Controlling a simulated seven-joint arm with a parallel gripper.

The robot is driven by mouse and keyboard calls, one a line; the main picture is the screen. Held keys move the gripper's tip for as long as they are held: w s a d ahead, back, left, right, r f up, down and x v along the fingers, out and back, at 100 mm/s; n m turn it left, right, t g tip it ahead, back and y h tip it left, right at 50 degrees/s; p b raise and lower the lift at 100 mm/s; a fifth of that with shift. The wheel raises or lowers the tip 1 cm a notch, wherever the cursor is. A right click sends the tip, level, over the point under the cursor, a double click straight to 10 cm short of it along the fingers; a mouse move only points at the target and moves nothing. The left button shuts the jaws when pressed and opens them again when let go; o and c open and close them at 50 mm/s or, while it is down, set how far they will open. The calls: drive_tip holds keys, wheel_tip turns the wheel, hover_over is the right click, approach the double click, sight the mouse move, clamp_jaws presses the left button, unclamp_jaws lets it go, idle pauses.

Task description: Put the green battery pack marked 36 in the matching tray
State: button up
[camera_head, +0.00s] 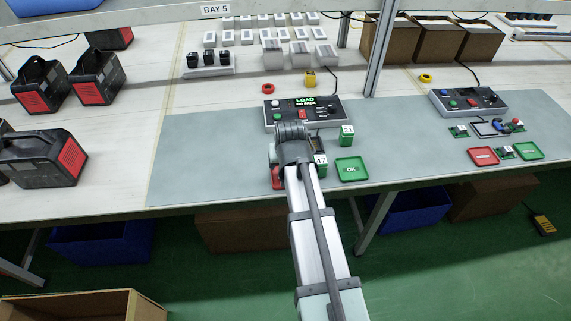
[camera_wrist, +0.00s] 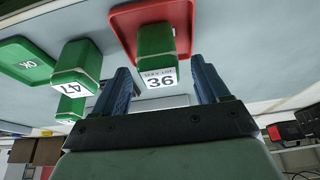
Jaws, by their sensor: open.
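The green battery pack marked 36 (camera_wrist: 157,42) shows in the wrist view, its white label facing my camera. It appears to stand in the red tray (camera_wrist: 121,20), whose rim shows around its far end. My gripper (camera_wrist: 159,72) is open, with one blue finger on each side of the pack and visible gaps between. In the head view my arm hides pack 36 and most of the red tray (camera_head: 277,183). The green tray marked OK (camera_head: 352,168) lies to the right; it also shows in the wrist view (camera_wrist: 24,62).
A control box (camera_head: 298,109) reading LOAD sits behind. A second station with trays (camera_head: 483,156) is at right. The grey mat's left part is clear.

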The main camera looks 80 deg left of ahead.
drive_tip(key=v, duration=0.9)
drive_tip(key=shift+d+r, duration=0.1)
drive_tip(key=shift+r, duration=0.05)
